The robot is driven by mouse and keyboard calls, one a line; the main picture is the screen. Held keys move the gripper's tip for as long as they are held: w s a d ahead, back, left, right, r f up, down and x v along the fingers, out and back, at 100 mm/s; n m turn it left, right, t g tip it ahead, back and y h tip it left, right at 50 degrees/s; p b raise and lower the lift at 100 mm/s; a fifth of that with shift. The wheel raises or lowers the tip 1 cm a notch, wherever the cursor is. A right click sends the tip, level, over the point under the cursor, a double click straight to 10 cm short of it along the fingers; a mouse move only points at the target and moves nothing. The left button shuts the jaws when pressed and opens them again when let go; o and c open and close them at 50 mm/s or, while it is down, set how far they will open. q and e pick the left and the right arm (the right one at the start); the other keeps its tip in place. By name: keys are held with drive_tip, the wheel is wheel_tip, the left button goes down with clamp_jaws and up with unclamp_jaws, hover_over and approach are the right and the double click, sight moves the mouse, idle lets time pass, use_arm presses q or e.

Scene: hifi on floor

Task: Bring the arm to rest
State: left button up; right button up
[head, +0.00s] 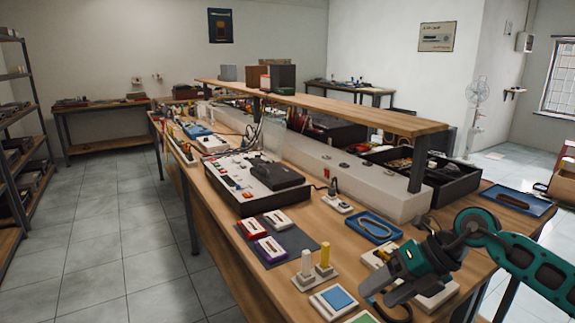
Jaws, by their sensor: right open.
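My right arm comes in from the right edge in teal and black. Its gripper (384,288) is open, above the near right part of the long wooden workbench (222,207). No object shows between its fingers. A white item (437,297) lies on the bench partly hidden behind the gripper. My left gripper is not in view.
Near the gripper are a blue tray (374,227), a holder with white and yellow pegs (315,275) and a blue-topped block (335,300). The tiled floor (110,230) at left is clear.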

drive_tip(key=s+a+r+m+t+y, duration=0.2)
drive_tip(key=a+r+m+t+y, duration=0.65)
drive_tip(key=a, duration=0.45)
drive_tip(key=s+d+f+m+t+h, duration=0.1)
drive_tip(key=d+f+m+t+h, duration=0.25)
drive_tip(key=d+m+h, duration=0.55)
drive_tip(key=s+d+f+m+t+h, duration=0.2)
drive_tip(key=d+f+m+h, duration=0.4)
drive_tip(key=m, duration=0.7)
drive_tip(key=s+a+f+m+g, duration=0.1)
drive_tip(key=s+f+g, duration=0.3)
drive_tip(key=s, duration=0.3)
drive_tip(key=s+f+m+g, duration=0.2)
drive_tip(key=s+f+g, duration=0.2)
drive_tip(key=s, duration=0.3)
drive_tip(key=s+a+f+m+g, duration=0.1)
drive_tip(key=s+f+g, duration=0.35)
drive_tip(key=s, duration=0.25)
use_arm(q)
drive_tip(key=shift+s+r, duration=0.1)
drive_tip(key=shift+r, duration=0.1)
use_arm(e)
drive_tip(key=w+a+f+t+y, duration=0.1)
drive_tip(key=w+a+f+t, duration=0.2)
drive_tip(key=w+f+t, duration=0.4)
drive_tip(key=shift+w+f, duration=0.15)
drive_tip(key=shift+f, duration=0.75)
